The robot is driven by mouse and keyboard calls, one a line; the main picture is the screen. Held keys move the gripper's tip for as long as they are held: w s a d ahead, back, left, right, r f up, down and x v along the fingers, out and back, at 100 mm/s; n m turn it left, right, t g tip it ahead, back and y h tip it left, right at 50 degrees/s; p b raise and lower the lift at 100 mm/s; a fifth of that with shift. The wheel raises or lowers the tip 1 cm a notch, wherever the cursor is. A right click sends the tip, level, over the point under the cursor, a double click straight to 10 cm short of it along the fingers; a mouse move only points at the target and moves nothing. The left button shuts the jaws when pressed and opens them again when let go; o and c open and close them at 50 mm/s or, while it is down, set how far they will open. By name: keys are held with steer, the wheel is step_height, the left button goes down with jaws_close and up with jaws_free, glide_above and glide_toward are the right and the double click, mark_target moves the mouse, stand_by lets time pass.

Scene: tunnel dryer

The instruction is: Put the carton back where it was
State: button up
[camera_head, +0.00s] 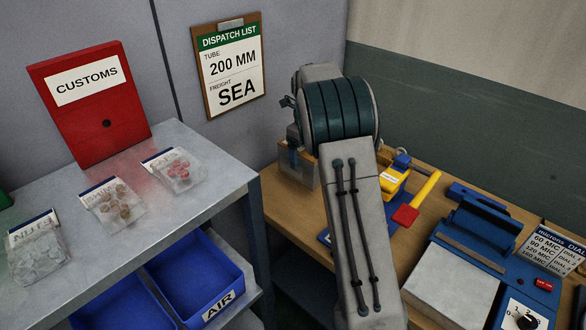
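No carton shows clearly. A brown, box-like thing (297,167) with a greyish front stands at the back left of the wooden bench (290,225), partly hidden behind my arm. I cannot tell whether it is the carton. My arm fills the middle of the view and covers part of the bench. My gripper's fingers do not show, so I cannot see whether they hold anything.
A grey metal table (200,150) at left bears several clear bags and a red CUSTOMS box (90,100). Blue bins (215,265) sit below, one marked AIR. A red-and-yellow tool (418,200) and a blue sealing machine (480,235) occupy the bench. A dispatch list (232,70) reads 200 MM, SEA.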

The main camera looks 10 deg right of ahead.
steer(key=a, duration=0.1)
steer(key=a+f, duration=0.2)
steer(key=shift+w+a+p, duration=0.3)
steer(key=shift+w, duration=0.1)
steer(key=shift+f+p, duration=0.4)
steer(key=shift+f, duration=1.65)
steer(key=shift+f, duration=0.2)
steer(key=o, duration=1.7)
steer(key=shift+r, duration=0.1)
